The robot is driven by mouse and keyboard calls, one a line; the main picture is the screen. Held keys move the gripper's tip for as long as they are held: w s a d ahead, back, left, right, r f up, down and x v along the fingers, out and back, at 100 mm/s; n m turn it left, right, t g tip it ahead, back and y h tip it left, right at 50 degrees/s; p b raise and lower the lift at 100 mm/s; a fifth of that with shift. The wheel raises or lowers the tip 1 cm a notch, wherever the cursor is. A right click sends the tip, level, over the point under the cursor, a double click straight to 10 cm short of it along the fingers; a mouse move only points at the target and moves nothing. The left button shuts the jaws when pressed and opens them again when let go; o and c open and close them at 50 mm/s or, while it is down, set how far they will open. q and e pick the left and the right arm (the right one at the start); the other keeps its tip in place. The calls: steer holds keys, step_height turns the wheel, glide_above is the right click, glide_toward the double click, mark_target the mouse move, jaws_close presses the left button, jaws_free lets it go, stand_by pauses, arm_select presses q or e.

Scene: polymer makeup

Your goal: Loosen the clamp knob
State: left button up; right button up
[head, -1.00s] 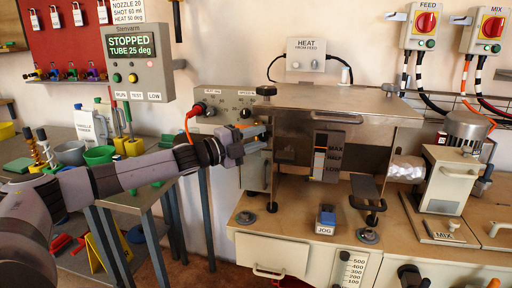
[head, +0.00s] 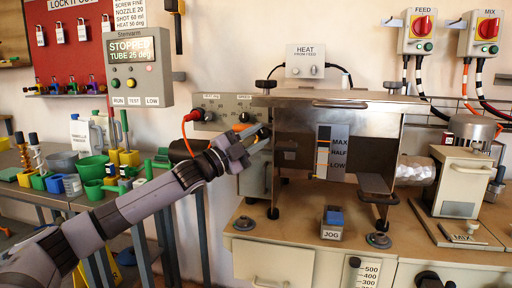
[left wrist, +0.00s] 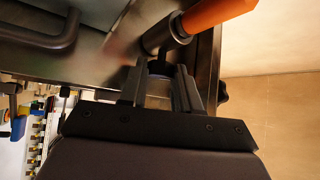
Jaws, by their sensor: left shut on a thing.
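My left gripper (head: 262,134) reaches in from the left to the upper left side of the metal-hooded machine (head: 340,98). In the left wrist view its two fingers (left wrist: 160,88) are shut on a small dark knob (left wrist: 160,67), which I take to be the clamp knob. The fingers hide most of the knob. An orange-ended dark cylinder (left wrist: 212,14) is just above the fingertips there. In the head view, the gripper and machine side hide the held knob. My right gripper is not in view.
A metal handle (left wrist: 50,40) is left of the fingers in the wrist view. Behind the gripper in the head view is a grey control box (head: 208,113). The STOPPED display (head: 132,58) hangs left. A JOG button box (head: 332,226) stands on the bench. Green cups (head: 93,167) are on the left table.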

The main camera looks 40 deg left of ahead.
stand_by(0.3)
arm_select(q)
steer(key=o, duration=1)
steer(key=shift+o, duration=0.2)
